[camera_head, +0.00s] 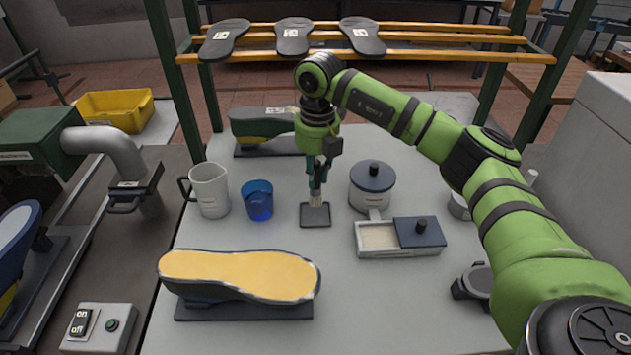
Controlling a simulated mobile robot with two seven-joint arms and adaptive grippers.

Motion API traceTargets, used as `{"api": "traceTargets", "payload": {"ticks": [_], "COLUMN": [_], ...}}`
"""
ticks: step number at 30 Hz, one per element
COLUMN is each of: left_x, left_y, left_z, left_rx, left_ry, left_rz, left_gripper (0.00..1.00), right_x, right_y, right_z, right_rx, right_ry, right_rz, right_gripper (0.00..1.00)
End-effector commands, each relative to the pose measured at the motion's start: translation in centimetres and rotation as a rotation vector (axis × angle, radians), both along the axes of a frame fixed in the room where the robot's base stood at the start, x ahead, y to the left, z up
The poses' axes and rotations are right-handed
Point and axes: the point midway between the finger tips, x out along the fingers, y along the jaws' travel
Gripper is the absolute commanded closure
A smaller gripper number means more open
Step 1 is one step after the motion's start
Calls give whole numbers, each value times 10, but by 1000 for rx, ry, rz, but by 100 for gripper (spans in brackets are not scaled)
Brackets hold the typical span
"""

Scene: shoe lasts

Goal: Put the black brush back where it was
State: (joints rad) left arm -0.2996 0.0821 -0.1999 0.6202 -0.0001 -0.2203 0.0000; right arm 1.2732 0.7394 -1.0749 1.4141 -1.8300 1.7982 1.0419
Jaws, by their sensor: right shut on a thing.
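My right gripper (319,170) points down over the middle of the table and is shut on the black brush (316,192). The brush is upright, small and mostly hidden by the fingers. Its lower end is over a small dark square holder (315,222), at or just above it; I cannot tell whether they touch. My left gripper is not in view.
A blue cup (259,203) and a white jug (210,192) stand left of the gripper. A lidded pot (370,189) and a tray with a sliding lid (381,252) stand right. A shoe last with a yellow sole (240,272) lies in front, another (262,128) behind.

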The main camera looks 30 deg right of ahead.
Motion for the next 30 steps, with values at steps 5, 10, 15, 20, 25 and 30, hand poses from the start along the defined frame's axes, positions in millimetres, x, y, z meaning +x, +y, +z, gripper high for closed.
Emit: {"api": "traceTargets", "payload": {"ticks": [5,10,15,20,25,30], "left_x": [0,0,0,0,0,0], "left_y": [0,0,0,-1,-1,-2], "left_z": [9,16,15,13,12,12], "left_rx": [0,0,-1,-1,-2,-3], "left_ry": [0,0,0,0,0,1], "left_rz": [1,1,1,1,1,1], "left_gripper": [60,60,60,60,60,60], "right_x": [1,2,2,2,2,2], "right_y": [1,1,1,1,1,1], "right_z": [-17,-38,-42,-43,-45,-45], "right_rx": [-1,0,0,0,0,0], "right_ry": [4,1,-1,-1,-1,0], "right_rz": [2,1,1,2,2,2], "right_gripper": [100,100,100,100,56,56]}}
